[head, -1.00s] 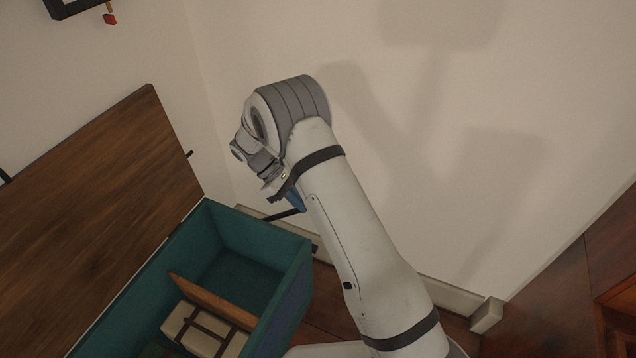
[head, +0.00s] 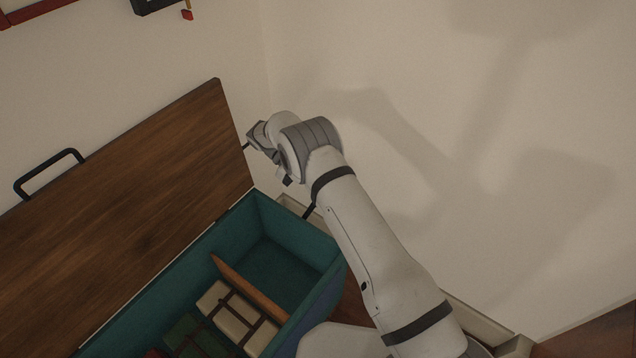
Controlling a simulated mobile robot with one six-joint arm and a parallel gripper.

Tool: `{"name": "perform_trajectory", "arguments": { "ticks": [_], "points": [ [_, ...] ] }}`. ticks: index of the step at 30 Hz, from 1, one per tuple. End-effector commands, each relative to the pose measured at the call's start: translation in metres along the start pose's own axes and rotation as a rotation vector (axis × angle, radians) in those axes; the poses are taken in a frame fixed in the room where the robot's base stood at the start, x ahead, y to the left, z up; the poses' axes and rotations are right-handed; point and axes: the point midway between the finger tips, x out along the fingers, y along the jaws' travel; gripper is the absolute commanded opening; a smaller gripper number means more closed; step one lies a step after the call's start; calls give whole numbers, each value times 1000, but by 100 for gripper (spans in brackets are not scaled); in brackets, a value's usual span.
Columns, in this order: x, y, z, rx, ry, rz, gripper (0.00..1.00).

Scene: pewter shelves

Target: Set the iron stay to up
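An open chest has its wooden lid (head: 125,190) raised and leaning back, with a teal box (head: 265,225) below it. A short black bar (head: 309,211), which looks like the iron stay, shows at the box's right end, beside my arm. Part of it is hidden, so I cannot tell its full position.
Inside the box are a wooden divider (head: 247,287) and strapped bundles (head: 235,313). A black handle (head: 48,172) is on the lid. A bare wall (head: 500,130) stands close behind and right of my arm.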

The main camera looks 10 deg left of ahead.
Motion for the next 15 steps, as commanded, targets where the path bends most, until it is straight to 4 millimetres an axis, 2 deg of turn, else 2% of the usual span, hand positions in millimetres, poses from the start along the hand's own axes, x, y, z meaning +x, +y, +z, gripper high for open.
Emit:
{"name": "perform_trajectory", "arguments": {
  "ticks": [10, 11, 15],
  "points": [
    [2, 4, 0, 4, -4, 2, 0],
    [2, 4, 0, 4, -4, 2, 10],
    [2, 3, 0, 3, -4, 2, 22]
  ]
}}
